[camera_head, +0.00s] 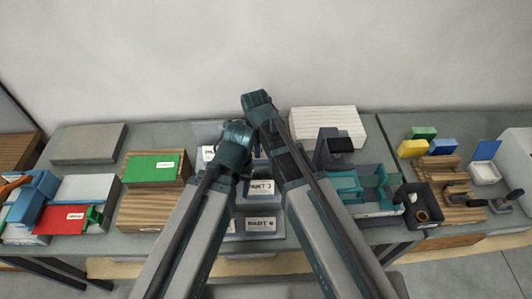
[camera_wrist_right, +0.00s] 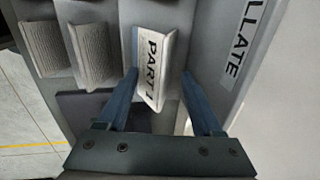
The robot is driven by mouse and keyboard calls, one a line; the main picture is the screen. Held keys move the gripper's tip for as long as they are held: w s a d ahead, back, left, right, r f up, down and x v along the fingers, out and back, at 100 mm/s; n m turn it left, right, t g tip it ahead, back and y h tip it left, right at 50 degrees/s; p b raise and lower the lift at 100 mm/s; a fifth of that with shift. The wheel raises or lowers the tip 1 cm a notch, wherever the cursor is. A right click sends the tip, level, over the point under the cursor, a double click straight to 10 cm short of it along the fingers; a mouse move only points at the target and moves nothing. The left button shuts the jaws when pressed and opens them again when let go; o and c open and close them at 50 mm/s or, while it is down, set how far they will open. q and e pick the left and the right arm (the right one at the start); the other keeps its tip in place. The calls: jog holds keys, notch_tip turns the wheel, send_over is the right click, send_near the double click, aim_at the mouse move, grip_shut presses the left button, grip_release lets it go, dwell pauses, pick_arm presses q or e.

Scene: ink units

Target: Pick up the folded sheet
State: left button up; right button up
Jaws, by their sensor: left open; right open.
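A white folded sheet (camera_wrist_right: 153,88) with a label reading "PART" stands in a grey slotted unit in the right wrist view. My right gripper (camera_wrist_right: 160,76) is open, with one blue finger on each side of the sheet; whether either finger touches it I cannot tell. In the head view my arms cover the middle of the table, and the right gripper and the sheet cannot be made out. My left gripper (camera_head: 240,162) is over the middle of the table, open, its fingers mostly hidden by its own arm.
Below my arms is a grey unit with labelled compartments (camera_head: 259,190). A white stack (camera_head: 328,120) lies behind on the right, with teal holders (camera_head: 375,190) in front. A dark bin (camera_head: 420,205) is further right.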

jog(key=shift+a+f, duration=0.35)
jog(key=shift+f, duration=0.1)
jog(key=shift+d, duration=0.1)
jog(key=c, duration=0.3)
grip_shut()
jog(key=shift+r, duration=0.15)
